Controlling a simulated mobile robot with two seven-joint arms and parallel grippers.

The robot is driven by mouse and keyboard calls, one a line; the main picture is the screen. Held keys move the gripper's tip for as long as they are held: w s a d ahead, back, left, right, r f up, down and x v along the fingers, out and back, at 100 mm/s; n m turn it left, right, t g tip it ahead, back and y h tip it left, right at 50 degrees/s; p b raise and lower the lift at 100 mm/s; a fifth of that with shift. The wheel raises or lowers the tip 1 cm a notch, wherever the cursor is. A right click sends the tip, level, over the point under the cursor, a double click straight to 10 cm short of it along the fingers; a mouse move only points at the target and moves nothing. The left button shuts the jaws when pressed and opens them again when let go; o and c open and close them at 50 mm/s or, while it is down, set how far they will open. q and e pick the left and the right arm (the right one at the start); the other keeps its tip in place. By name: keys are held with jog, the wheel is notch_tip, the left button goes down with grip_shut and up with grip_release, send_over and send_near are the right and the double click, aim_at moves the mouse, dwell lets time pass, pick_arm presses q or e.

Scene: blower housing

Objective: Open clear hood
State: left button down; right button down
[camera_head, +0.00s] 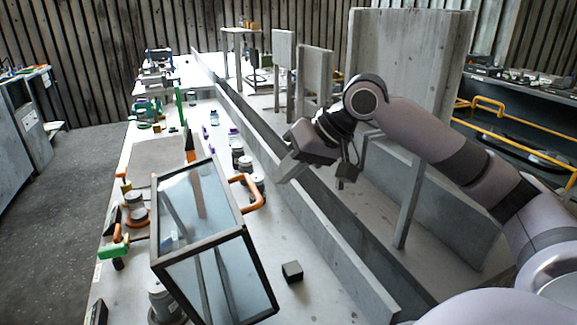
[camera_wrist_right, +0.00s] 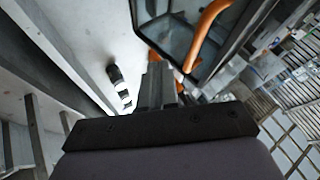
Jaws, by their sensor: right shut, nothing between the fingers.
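The clear hood (camera_head: 198,206) is a dark-framed box with see-through panels at the front of the long bench. An orange handle (camera_head: 254,190) is on its right side. I cannot tell whether the hood is fully seated or raised. My right gripper (camera_head: 284,176) is shut and empty, up and to the right of the handle, apart from it in the head view. In the right wrist view, the shut fingers (camera_wrist_right: 160,88) point toward the hood, with the orange handle (camera_wrist_right: 206,36) just beyond and to the right. My left gripper is not in view.
A small black block (camera_head: 292,271) lies on the bench to the right of the hood. Several jars and parts stand behind the hood. A green-handled tool (camera_head: 114,251) is at the left. A low grey wall (camera_head: 320,235) runs along the bench's right side, below my right arm.

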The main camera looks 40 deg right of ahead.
jog(key=v, duration=1)
jog(key=shift+a+r, duration=0.35)
jog(key=shift+r, duration=0.05)
jog(key=shift+w, duration=0.1)
